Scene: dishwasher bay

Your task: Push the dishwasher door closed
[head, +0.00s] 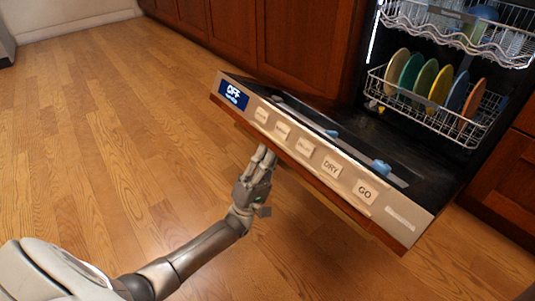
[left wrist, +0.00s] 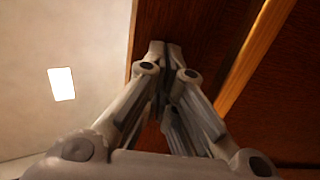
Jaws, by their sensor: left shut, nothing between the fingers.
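The dishwasher door (head: 310,160) is open and slopes down and out toward me in the head view. Its top edge carries an OFF display and buttons marked DRY and GO. My left gripper (head: 264,152) is shut and empty, at the wooden outer face of the door, below the button strip. In the left wrist view the shut fingers (left wrist: 158,50) point up at the brown wood panel (left wrist: 205,30). I cannot tell whether the fingertips touch it. My right gripper is not in view.
The lower rack (head: 440,118) holds several coloured plates inside the dishwasher, and the upper rack (head: 460,35) holds dishes. Wooden cabinets (head: 290,40) stand on both sides. The wood floor (head: 110,130) to the left is clear.

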